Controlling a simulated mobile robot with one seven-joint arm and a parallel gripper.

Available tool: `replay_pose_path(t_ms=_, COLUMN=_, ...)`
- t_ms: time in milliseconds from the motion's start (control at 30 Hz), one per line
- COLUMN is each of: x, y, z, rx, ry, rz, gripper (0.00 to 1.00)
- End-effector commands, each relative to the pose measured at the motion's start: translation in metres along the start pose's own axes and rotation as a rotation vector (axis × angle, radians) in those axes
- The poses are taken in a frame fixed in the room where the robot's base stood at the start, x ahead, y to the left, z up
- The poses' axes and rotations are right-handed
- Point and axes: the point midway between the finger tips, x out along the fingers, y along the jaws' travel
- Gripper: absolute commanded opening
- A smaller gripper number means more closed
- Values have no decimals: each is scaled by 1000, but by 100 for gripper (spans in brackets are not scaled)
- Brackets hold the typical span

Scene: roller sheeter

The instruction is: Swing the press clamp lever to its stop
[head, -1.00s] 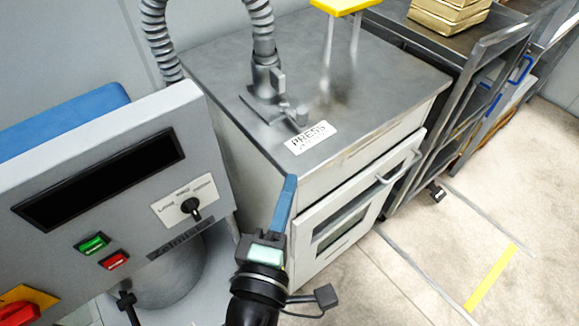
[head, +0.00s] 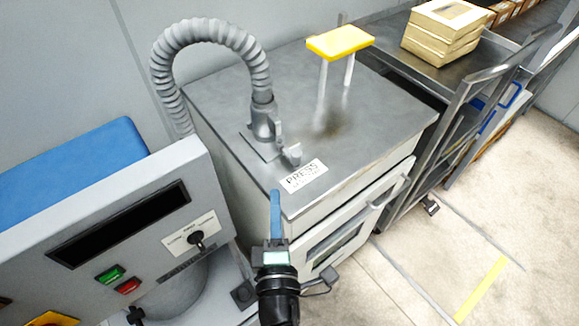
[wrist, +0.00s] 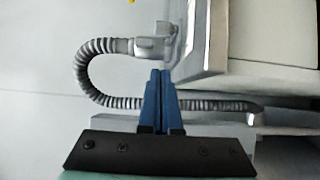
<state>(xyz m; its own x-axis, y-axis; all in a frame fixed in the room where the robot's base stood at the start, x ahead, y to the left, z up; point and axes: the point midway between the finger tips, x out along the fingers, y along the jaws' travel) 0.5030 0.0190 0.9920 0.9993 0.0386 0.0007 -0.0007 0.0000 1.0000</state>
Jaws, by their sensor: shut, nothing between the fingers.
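The grey metal clamp fitting (head: 263,130) stands on the steel top of the press cabinet, beside the PRESS label (head: 303,176). A short lever-like arm with a knob (head: 293,153) sticks out from its base toward the label; I take this to be the clamp lever. My gripper (head: 276,194) is shut and empty, with its blue fingers pointing up in front of the cabinet's near corner, apart from the lever. In the wrist view my blue fingers (wrist: 158,75) are together, and the grey fitting (wrist: 150,45) shows just beyond their tips.
A yellow handle (head: 340,41) on two white posts stands farther back. A control panel (head: 120,225) is close at left. A shelf cart (head: 480,75) stands at right, with open floor before it.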

Motion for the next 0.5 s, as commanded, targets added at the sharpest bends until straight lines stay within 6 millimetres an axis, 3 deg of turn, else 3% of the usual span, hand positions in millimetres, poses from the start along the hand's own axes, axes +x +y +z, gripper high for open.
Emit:
replay_pose_path(t_ms=233, x=44, y=3, z=0, rx=0, ry=-1, rz=1, gripper=0)
replay_pose_path(t_ms=500, x=65, y=2, z=24, rx=-1, ry=-3, rz=0, gripper=0)
